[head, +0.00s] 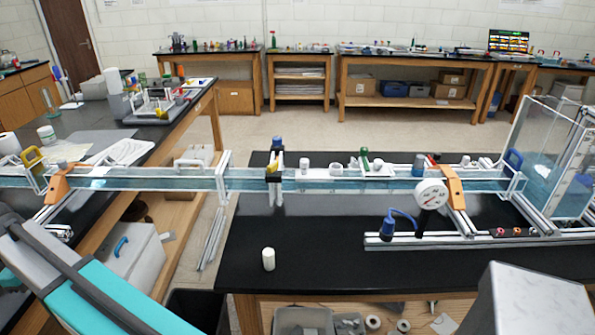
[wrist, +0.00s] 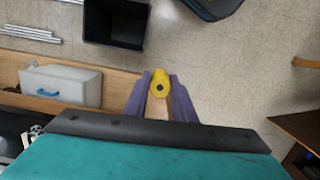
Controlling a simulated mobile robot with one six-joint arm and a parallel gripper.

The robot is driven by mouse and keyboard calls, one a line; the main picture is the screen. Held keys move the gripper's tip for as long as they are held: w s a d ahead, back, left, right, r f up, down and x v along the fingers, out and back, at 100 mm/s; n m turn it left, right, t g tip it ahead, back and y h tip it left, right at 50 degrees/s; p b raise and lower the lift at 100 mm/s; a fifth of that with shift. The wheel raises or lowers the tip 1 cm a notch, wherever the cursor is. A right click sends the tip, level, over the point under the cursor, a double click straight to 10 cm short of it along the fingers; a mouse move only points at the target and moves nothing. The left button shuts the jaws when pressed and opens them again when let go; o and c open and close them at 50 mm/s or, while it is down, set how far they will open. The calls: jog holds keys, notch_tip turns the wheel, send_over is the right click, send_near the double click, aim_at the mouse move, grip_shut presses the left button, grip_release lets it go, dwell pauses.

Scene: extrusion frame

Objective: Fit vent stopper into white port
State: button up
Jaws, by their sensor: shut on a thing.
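My gripper (wrist: 160,88) shows in the wrist view, its two purple fingers shut on a yellow piece with a dark round centre, which I take as the vent stopper (wrist: 161,77). It is held in the air, with floor and a wooden edge below. My gripper and this piece are not visible in the head view. There, a long clear water channel (head: 130,183) crosses the bench. Several white fittings stand on its top, including a short round white port (head: 337,168) and a taller white one (head: 305,163). I cannot tell which is the task's port.
A white cylinder (head: 268,259) stands on the black bench (head: 320,262). A dial gauge (head: 431,194) and blue valve (head: 390,225) sit before the channel; orange clamps (head: 455,182) grip it. A black bin (wrist: 116,22) stands on the floor. The front bench middle is clear.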

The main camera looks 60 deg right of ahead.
jog(key=shift+s+a, duration=0.1)
jog(key=shift+a, duration=0.15)
